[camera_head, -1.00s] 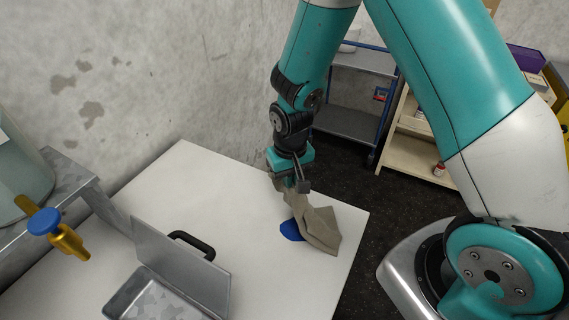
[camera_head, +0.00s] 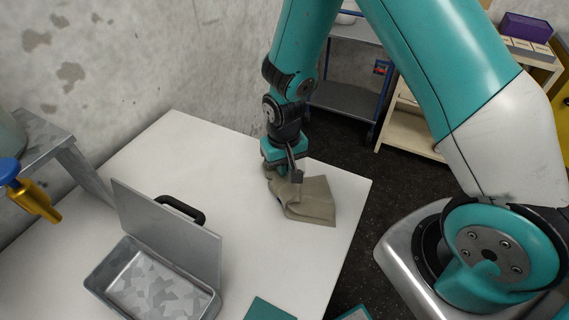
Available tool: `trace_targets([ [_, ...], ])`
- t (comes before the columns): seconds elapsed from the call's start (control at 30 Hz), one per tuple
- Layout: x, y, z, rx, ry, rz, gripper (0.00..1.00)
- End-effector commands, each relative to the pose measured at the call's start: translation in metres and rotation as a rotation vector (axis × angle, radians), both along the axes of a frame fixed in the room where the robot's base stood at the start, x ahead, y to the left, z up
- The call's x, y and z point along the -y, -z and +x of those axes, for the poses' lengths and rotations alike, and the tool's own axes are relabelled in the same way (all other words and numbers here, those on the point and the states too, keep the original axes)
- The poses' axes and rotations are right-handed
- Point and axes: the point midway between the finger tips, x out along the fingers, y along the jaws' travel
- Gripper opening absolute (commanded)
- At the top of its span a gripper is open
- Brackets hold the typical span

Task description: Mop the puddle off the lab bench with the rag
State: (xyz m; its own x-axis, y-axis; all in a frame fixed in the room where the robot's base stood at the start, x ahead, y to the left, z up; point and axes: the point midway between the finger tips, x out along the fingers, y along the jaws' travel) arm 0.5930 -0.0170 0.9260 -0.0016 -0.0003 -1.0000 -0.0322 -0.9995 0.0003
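The rag (camera_head: 308,202) is grey-beige cloth, bunched at my gripper and spread over the right part of the white lab bench (camera_head: 185,150). My gripper (camera_head: 283,180) is low over the bench, pointing down, with its fingers closed on the rag's upper left part. The cloth hides much of the fingertips. The blue puddle does not show now; the rag lies over the place where it was, so I cannot tell whether any liquid is under it.
An open grey metal case (camera_head: 165,235) with a black handle stands at the bench's front left. A teal item (camera_head: 270,309) is at the bottom edge. Shelving (camera_head: 410,125) stands behind the dark floor.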

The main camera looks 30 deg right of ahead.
Motion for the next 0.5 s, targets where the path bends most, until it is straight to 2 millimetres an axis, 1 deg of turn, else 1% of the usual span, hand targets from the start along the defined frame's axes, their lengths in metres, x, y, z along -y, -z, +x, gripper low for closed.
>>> trace_targets([
  [0.13,-0.0001,-0.0013,0.0001,0.001,0.000,0.000,0.00],
  [0.2,-0.0001,-0.0013,0.0001,0.001,0.000,0.000,0.17],
  [0.27,0.0000,-0.0013,0.0001,0.000,0.000,0.000,0.31],
  [0.3,0.0000,-0.0013,0.0001,0.000,0.000,0.000,0.40],
  [0.37,0.0000,-0.0014,0.0001,0.000,0.000,0.000,0.54],
  [0.4,0.0000,-0.0013,0.0001,0.000,0.000,0.000,0.63],
  [0.5,0.0000,-0.0013,0.0001,0.000,0.000,0.000,0.85],
])
